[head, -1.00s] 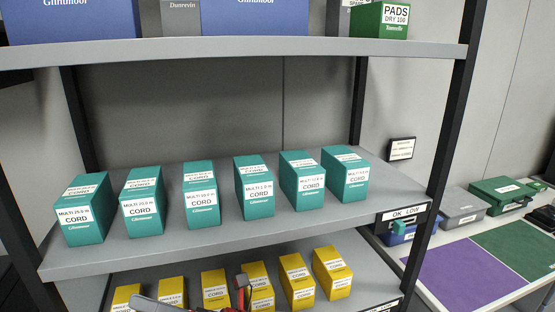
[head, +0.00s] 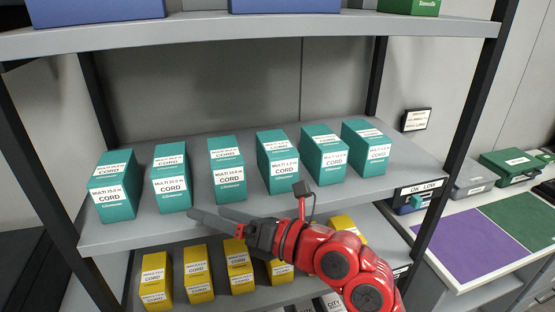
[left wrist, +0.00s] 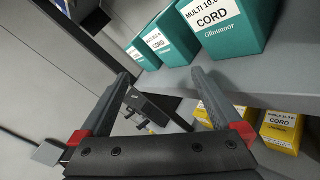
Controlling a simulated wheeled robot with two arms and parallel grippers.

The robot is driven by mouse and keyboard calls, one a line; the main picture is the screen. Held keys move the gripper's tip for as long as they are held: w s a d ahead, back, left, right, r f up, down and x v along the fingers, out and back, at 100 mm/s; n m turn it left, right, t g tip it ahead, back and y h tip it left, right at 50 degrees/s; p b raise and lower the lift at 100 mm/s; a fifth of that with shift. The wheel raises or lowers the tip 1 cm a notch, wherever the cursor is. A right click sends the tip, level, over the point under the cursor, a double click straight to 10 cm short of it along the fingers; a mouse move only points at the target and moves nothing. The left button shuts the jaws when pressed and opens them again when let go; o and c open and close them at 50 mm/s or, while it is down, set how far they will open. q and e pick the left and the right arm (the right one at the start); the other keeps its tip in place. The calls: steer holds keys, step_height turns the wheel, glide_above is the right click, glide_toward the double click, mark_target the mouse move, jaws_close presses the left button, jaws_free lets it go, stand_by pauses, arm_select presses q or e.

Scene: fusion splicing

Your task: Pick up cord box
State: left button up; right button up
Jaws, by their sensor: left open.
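Several teal cord boxes stand in a row on the middle shelf, labels facing out; one is the third from the left (head: 227,170). Several yellow cord boxes (head: 197,272) stand on the shelf below, some partly hidden by my arm. My left gripper (head: 205,221) is in front of the middle shelf's front edge, just below the teal row, its fingers pointing left. In the left wrist view my left gripper (left wrist: 160,78) is open with nothing between its fingers. Teal boxes (left wrist: 225,28) show beyond it at upper right, and a yellow box (left wrist: 282,130) at right. My right gripper is not seen.
The middle shelf (head: 110,238) has a raised front edge close to my gripper. Dark rack posts (head: 465,130) stand at both sides. An upper shelf (head: 270,28) holds blue boxes. A table with purple and green mats (head: 455,243) is at right.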

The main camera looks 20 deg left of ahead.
arm_select(q)
steer(key=w+d+r+m+t+h, duration=0.1)
steer(key=w+d+r+t+h, duration=0.1)
steer(key=w+d+t+h, duration=0.25)
steer(key=m+t+h+p, duration=0.1)
steer(key=t+h, duration=0.4)
glide_toward(282, 159)
steer(key=p+x, duration=0.4)
steer(key=x, duration=0.6)
steer(key=shift+w+a+f+p, duration=0.15)
steer(key=shift+w+a+p, duration=0.05)
steer(key=shift+w+p, duration=0.15)
steer(key=shift+w+a+f, duration=0.1)
steer(key=shift+w+f, duration=0.05)
steer(key=shift+w, duration=0.1)
steer(key=p+x, duration=0.2)
steer(key=x, duration=0.1)
steer(key=p+x, duration=0.1)
steer(key=x, duration=0.1)
steer(key=shift+w+r+p, duration=0.1)
steer(key=shift+r+p, duration=0.2)
steer(key=shift+w+a+f, duration=0.1)
steer(key=shift+w+f, duration=0.05)
steer(key=shift+w, duration=0.05)
